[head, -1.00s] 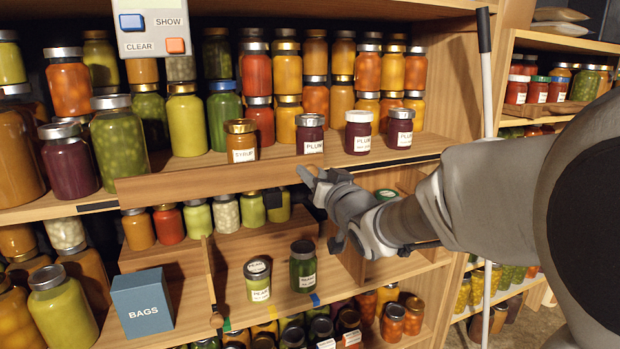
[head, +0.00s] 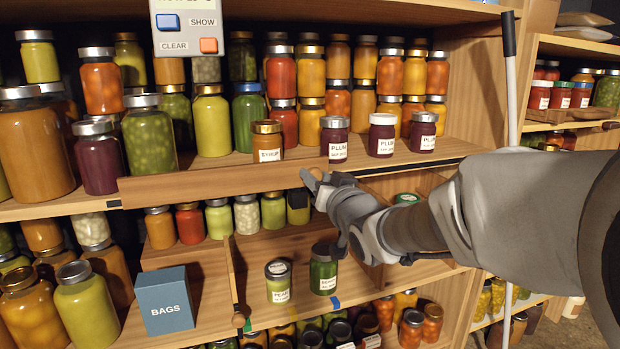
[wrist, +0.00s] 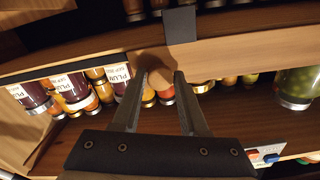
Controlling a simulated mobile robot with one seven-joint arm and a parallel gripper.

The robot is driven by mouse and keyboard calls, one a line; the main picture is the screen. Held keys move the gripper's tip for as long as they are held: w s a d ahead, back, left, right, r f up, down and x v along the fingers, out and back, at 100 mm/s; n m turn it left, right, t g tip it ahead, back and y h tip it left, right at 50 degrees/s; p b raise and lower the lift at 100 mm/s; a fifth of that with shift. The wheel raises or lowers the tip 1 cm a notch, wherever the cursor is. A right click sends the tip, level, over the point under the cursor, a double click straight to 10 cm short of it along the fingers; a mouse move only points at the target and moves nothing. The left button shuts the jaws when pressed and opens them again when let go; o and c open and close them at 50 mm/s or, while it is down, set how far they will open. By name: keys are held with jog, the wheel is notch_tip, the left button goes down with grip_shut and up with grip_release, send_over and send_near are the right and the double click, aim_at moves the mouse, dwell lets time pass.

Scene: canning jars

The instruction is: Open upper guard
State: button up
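The upper guard (head: 222,182) is a long wooden board along the front edge of the upper jar shelf. Its round wooden knob (head: 316,173) sits near its right part, below the plum jars. My gripper (head: 318,180) is at this knob, reaching in from the right. A dark track (head: 425,163) is bare to the right of the guard.
Labelled jars, syrup (head: 267,143) and plum (head: 334,138), stand behind the guard. A lower guard with its own knob (head: 238,320), a blue BAGS box (head: 165,299) and two green jars (head: 323,270) are below. A white pole (head: 513,100) stands at the right. A button panel (head: 188,30) hangs above.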

jog(key=o, duration=0.3)
jog(key=shift+b+v, duration=0.9)
jog(key=shift+v, duration=7.8)
jog(key=shift+r, duration=0.1)
